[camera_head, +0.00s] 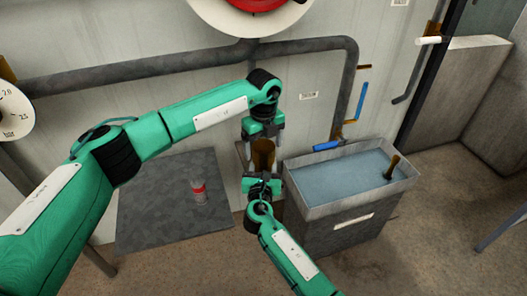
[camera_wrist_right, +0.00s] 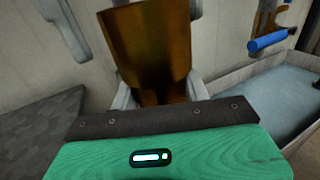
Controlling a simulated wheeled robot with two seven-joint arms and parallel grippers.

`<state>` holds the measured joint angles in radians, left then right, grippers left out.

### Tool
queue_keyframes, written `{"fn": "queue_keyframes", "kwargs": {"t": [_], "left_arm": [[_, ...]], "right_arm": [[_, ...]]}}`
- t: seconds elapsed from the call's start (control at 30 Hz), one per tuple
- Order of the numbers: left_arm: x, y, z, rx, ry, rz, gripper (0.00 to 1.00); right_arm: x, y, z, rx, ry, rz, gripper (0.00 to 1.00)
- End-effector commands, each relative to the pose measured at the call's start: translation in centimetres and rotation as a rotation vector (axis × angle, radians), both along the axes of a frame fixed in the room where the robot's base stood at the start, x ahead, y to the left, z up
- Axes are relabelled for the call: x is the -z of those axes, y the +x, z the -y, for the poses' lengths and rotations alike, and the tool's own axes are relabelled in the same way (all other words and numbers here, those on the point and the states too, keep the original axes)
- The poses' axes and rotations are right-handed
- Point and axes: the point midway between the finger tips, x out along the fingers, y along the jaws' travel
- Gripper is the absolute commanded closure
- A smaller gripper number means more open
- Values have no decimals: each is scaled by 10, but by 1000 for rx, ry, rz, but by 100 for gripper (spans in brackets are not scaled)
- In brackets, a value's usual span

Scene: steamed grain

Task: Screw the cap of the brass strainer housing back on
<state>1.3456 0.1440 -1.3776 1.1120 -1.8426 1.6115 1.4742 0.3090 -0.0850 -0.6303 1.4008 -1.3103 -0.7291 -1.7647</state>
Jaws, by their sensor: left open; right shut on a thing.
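A brass-coloured cylindrical piece (camera_head: 263,157) stands between my two grippers in the head view. It fills the upper middle of the right wrist view (camera_wrist_right: 150,50). I cannot tell the housing from its cap here. My right gripper (camera_head: 262,178) is shut on the lower part of the brass piece, with one finger on each side in the wrist view. My left gripper (camera_head: 264,136) is open just above the brass piece. Its pale fingers show apart at the top of the wrist view. Any thread or seam is hidden.
A grey basin (camera_head: 347,198) of bluish water stands to the right, with a small brass piece (camera_head: 391,168) in it. A blue-handled valve (camera_head: 328,146) is behind it. A thick pipe (camera_head: 140,70) crosses the wall.

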Motion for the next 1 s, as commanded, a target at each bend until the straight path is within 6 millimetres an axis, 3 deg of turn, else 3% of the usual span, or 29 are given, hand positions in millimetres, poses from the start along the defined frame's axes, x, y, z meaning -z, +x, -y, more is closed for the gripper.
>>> {"fn": "queue_keyframes", "kwargs": {"t": [0.1,0.33,0.43,0.7,1.0], "left_arm": [[-13,0,0,0,0,1,14],[-14,0,0,0,0,0,14],[-17,0,0,-10,0,1,18],[-47,1,0,-155,2,1,18],[-49,0,0,-175,0,-2,18]], "right_arm": [[2,-1,0,0,-1,-3,100],[2,-1,0,0,-1,-3,100],[2,-1,0,0,-1,-3,100],[2,-1,0,0,-1,-3,100],[2,-1,0,0,-1,-3,100]]}}
